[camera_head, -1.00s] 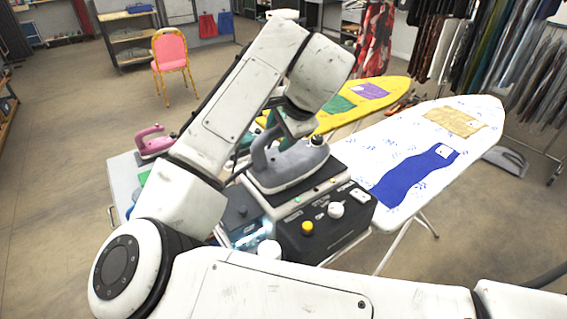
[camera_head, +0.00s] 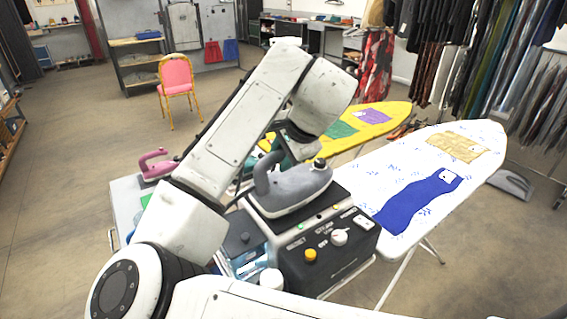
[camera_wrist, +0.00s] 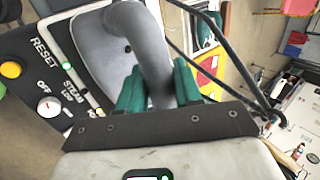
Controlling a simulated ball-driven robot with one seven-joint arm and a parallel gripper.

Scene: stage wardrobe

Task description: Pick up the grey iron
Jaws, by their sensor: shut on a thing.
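The grey iron (camera_head: 296,187) is above the top of a black and white steam station (camera_head: 312,238). I cannot tell for sure whether its soleplate touches the station. In the wrist view the iron (camera_wrist: 98,58) shows its grey body and curved handle. My gripper (camera_wrist: 160,85) has its green fingers on both sides of the handle and is shut on it. In the head view the gripper (camera_head: 289,150) is mostly hidden behind my arm and the iron.
A white ironing board (camera_head: 400,165) with a blue cloth (camera_head: 415,203) stands to the right. A yellow ironing board (camera_head: 385,108) is behind. A pink iron (camera_head: 158,168) stands at left. A pink chair (camera_head: 176,75) is farther back, with open floor around it.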

